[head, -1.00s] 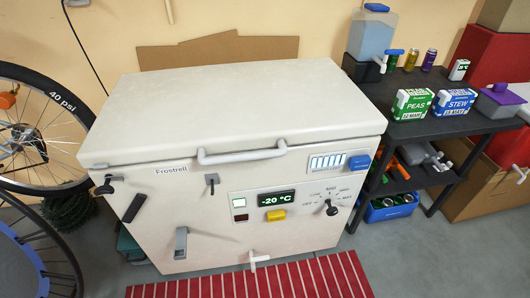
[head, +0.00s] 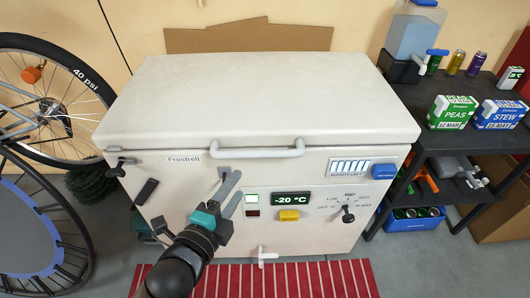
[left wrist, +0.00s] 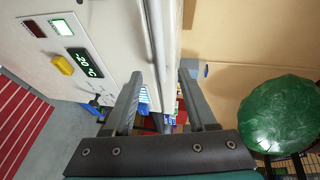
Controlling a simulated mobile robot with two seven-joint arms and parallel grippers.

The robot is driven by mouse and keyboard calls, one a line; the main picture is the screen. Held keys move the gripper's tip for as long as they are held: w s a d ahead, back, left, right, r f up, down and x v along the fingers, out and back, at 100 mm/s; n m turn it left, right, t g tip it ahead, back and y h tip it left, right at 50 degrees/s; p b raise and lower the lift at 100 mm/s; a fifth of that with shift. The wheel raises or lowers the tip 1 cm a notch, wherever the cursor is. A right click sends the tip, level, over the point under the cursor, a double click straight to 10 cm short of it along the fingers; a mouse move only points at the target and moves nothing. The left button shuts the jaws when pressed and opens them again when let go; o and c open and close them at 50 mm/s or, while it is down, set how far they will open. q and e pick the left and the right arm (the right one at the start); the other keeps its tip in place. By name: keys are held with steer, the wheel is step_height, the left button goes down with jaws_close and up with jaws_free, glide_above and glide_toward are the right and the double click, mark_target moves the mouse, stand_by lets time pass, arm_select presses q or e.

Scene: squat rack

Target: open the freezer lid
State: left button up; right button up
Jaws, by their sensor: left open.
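The white chest freezer (head: 330,225) stands against the wall with its pale lid (head: 255,95) closed. A light grey bar handle (head: 257,152) runs along the lid's front edge. My left gripper (head: 234,185) is open in front of the freezer's front panel, below the handle's left part, and appears empty. In the left wrist view its two fingers (left wrist: 160,92) are spread, with the freezer front and display (left wrist: 84,62) to the left. I cannot tell whether the fingers touch the freezer. My right gripper is not in view.
A dark shelf (head: 466,140) with cartons and a water dispenser (head: 413,35) stands close on the right. A red striped mat (head: 318,280) lies in front.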

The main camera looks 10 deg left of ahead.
arm_select(q)
steer(key=b, duration=0.1)
glide_toward(258, 157)
steer(key=w, duration=0.1)
steer(key=b+x, duration=0.2)
steer(key=x, duration=0.6)
steer(key=shift+b, duration=0.3)
steer(key=shift+b+x, duration=0.3)
steer(key=shift+x, duration=0.75)
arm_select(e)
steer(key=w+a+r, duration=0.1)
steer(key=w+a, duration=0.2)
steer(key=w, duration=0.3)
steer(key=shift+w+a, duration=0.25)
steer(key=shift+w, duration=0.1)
arm_select(q)
steer(key=shift+d, duration=0.1)
jaws_close()
